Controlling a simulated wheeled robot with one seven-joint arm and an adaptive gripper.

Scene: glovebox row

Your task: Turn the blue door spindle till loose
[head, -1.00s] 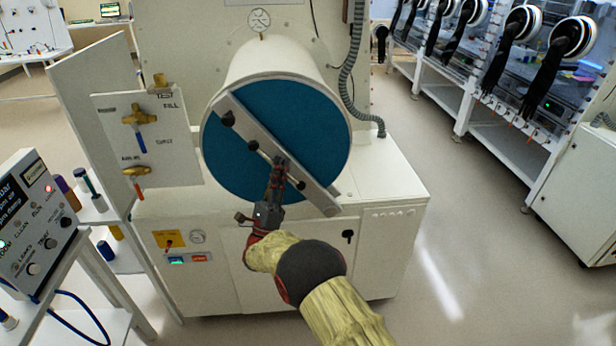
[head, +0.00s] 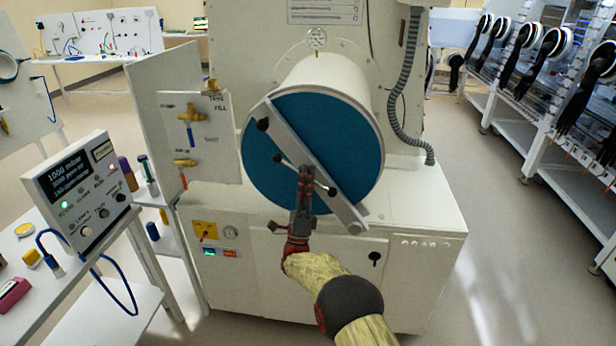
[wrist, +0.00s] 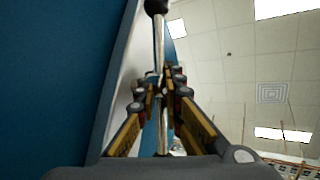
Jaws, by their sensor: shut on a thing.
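The round blue door (head: 275,180) closes the end of a white cylinder. A grey bar (head: 335,203) crosses its face diagonally, from upper left to lower right. At its middle is the spindle's thin cross handle, with a black ball (head: 278,158) at the upper left end and another (head: 332,191) at the lower right. My gripper (head: 305,172) is shut on this handle and covers the spindle's centre. In the wrist view the metal rod (wrist: 159,45) runs between my gripper's fingers (wrist: 165,82), with a black ball (wrist: 156,6) beyond them.
A valve panel (head: 210,135) stands close left of the door. A control box (head: 85,185) is on a side table further left. A ribbed hose (head: 395,110) hangs at the right. Open floor (head: 500,250) lies to the right, before a row of gloveboxes.

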